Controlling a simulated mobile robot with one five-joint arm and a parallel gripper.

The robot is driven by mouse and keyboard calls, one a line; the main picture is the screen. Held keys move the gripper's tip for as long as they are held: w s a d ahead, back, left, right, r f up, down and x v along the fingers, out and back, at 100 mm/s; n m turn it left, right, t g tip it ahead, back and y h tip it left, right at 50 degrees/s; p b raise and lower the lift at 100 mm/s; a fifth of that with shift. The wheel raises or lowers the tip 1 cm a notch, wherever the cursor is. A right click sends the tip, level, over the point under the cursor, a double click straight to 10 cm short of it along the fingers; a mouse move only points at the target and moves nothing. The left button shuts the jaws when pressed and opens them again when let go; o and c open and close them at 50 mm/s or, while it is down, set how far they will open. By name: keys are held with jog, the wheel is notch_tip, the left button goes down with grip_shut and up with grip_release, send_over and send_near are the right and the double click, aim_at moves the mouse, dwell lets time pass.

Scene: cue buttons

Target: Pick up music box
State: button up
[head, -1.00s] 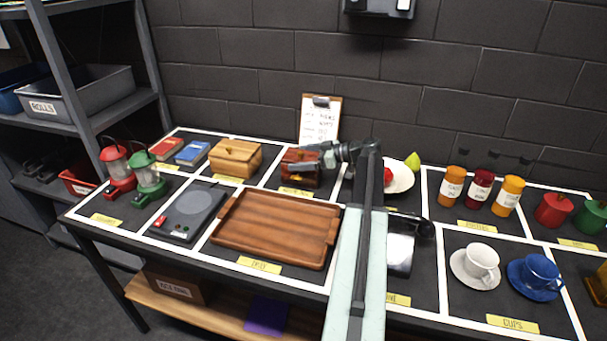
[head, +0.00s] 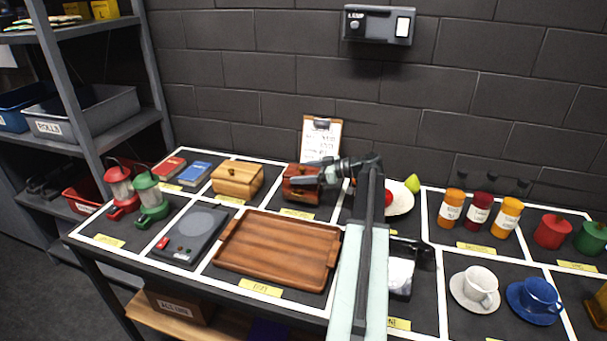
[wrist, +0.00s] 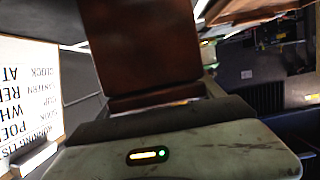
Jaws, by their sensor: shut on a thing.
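A small reddish-brown box (head: 300,186), which I take to be the music box, is at the back of the table, in front of the clipboard. My gripper (head: 318,178) reaches it from the right and is shut on it. Its base shows a little above the yellow label in front of it. In the wrist view the box's brown face (wrist: 145,45) fills the upper middle, against my gripper. The fingertips are hard to make out there, and the box's right side is hidden by my gripper in the head view.
A lighter wooden box (head: 237,181) stands close on the left. A wooden tray (head: 277,252) lies in front. A plate (head: 402,200) with fruit is to the right, behind my arm. The clipboard (head: 320,140) leans on the wall behind.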

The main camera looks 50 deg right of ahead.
jog(key=shift+s+a+r, duration=0.15)
jog(key=shift+r, duration=0.5)
jog(key=s+a+r+p, duration=0.1)
jog(key=s+a, duration=0.9)
jog(key=a, duration=0.1)
jog(key=shift+s+a, duration=0.15)
jog(key=shift+a, duration=0.2)
